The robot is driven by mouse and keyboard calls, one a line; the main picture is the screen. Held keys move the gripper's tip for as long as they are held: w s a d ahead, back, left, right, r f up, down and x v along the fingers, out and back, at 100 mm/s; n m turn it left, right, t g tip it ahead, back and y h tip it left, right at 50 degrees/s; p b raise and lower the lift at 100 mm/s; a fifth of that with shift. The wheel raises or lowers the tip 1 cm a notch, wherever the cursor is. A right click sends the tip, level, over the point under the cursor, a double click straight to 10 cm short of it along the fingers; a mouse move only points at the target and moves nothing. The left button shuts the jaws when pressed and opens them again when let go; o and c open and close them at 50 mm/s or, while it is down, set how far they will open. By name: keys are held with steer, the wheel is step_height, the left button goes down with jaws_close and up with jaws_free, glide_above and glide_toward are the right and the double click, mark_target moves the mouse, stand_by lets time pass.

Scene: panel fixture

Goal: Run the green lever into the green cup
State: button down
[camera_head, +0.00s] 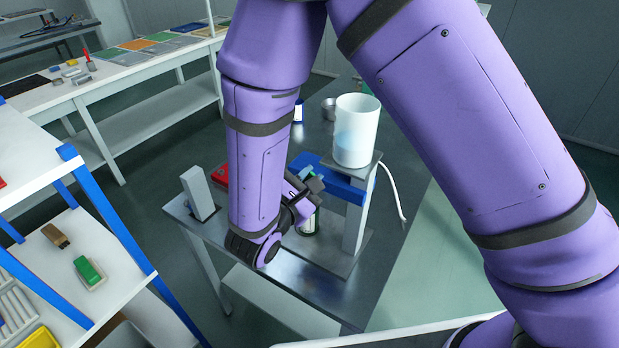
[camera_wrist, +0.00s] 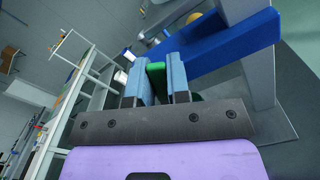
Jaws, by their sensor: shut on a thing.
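My gripper (camera_wrist: 159,66) is shut on a small green piece, which I take to be the green lever (camera_wrist: 156,73). It shows as a green block between the two blue-grey fingers in the wrist view. In the head view my gripper (camera_head: 308,187) is beside the blue bar of the fixture (camera_head: 348,187), and my arm hides the lever. Below the gripper stands a small, partly hidden container with a greenish side (camera_head: 309,221). I cannot tell whether it is the green cup.
A white cylinder (camera_head: 356,133) stands on a grey post at the bar's right end. A red part (camera_head: 220,177) and a grey upright block (camera_head: 197,191) are left of my arm. The metal table's front (camera_head: 325,285) is clear. A blue-and-white shelf (camera_head: 112,220) stands left.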

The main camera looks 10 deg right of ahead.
steer(key=shift+w+a+r+n, duration=0.1)
steer(key=shift+w+a+n, duration=0.15)
steer(key=shift+n, duration=0.7)
steer(key=shift+w+a+r+n, duration=0.1)
steer(key=shift+w+a+n, duration=0.15)
steer(key=shift+n, duration=0.65)
steer(key=shift+w+a+n, duration=0.15)
steer(key=shift+a+n, duration=0.2)
steer(key=shift+n, duration=0.6)
steer(key=c, duration=1.1)
jaws_free()
steer(key=shift+s+a, duration=0.1)
steer(key=v, duration=1)
steer(key=shift+s+a, duration=0.15)
steer(key=shift+s, duration=0.1)
